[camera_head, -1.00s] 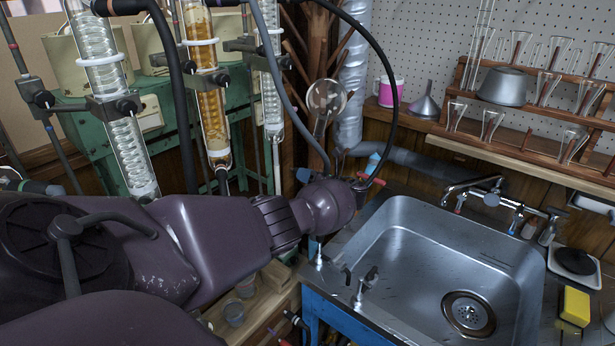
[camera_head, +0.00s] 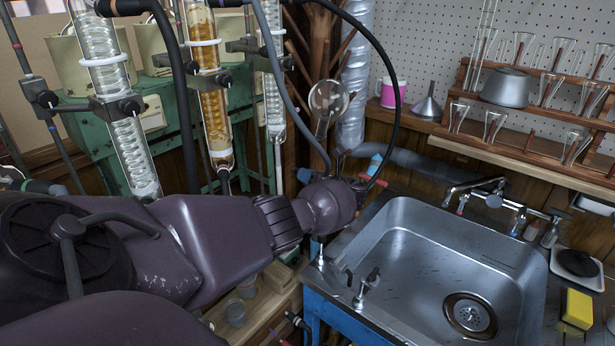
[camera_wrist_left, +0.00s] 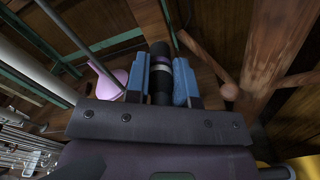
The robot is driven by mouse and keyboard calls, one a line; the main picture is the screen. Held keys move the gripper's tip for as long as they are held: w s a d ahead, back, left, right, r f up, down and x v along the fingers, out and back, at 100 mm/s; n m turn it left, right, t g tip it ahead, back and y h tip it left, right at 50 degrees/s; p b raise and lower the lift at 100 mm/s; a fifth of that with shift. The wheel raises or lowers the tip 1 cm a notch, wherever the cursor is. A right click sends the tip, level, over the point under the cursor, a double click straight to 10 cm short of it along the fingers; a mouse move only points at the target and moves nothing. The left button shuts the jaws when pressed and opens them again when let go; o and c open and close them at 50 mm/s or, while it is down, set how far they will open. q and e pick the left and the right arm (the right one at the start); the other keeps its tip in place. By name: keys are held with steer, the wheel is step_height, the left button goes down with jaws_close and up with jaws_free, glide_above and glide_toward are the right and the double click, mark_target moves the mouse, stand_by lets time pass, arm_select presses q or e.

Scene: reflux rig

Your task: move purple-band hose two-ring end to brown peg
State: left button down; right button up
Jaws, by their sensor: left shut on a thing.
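My left gripper (camera_wrist_left: 161,80) has blue fingers on both sides of a dark hose end with a purple band (camera_wrist_left: 162,60) and a pale ring beside it. It is shut on that end in the left wrist view. In the head view my left wrist covers most of the gripper, and the held end cannot be made out. A grey hose (camera_head: 287,95) and a black hose (camera_head: 391,62) hang down to the gripper area; which one is held is unclear. Wooden pegs (camera_head: 310,40) stick out in the back corner. A round-ended wooden peg (camera_wrist_left: 229,91) shows right of the fingers; I cannot tell which peg is the brown one.
Glass condensers (camera_head: 210,100) on clamp stands are at the left. A round glass bulb (camera_head: 328,97) and a silver duct (camera_head: 354,90) stand behind the gripper. A steel sink (camera_head: 420,270) with taps (camera_head: 490,195) is at the right, and a glassware rack (camera_head: 530,110) is above it.

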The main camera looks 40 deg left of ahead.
arm_select(q)
steer(key=c, duration=0.9)
jaws_free()
steer(key=d, duration=0.3)
steer(key=d+p, duration=0.1)
steer(key=d, duration=0.3)
steer(key=w+d, duration=0.1)
steer(key=d, duration=0.2)
steer(key=shift+w+d, duration=0.1)
steer(key=shift+d, duration=0.25)
steer(key=shift+d+f, duration=0.1)
